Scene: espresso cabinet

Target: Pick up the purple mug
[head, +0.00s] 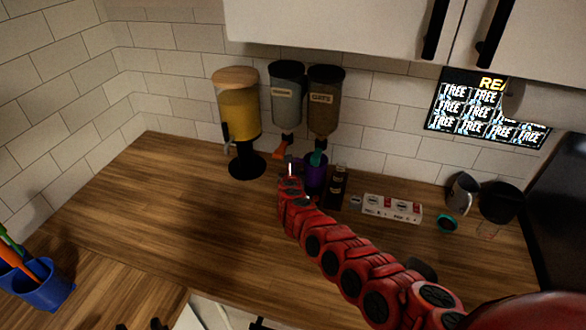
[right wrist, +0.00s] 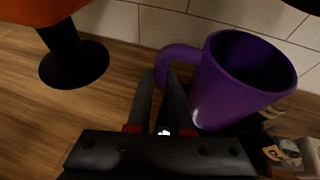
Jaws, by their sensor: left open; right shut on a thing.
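The purple mug (head: 316,178) is at the back of the wooden counter, below the grain dispenser, with its opening up. In the right wrist view the mug (right wrist: 238,85) fills the upper right, its handle (right wrist: 172,58) pointing left. My right gripper (head: 290,178) is shut on the handle; in the wrist view its two dark fingers (right wrist: 163,85) lie at the handle, just left of the mug's body. I cannot tell whether the mug's base touches the counter. My left gripper (head: 140,326) is open and empty at the bottom edge of the head view, mostly cut off.
A yellow dispenser (head: 240,115) with a wooden lid stands left of the mug. Two wall dispensers (head: 287,95) hang above. A dark box (head: 337,188), a white box (head: 392,208) and a grey mug (head: 462,192) stand to the right. A blue cup (head: 45,290) is at lower left.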

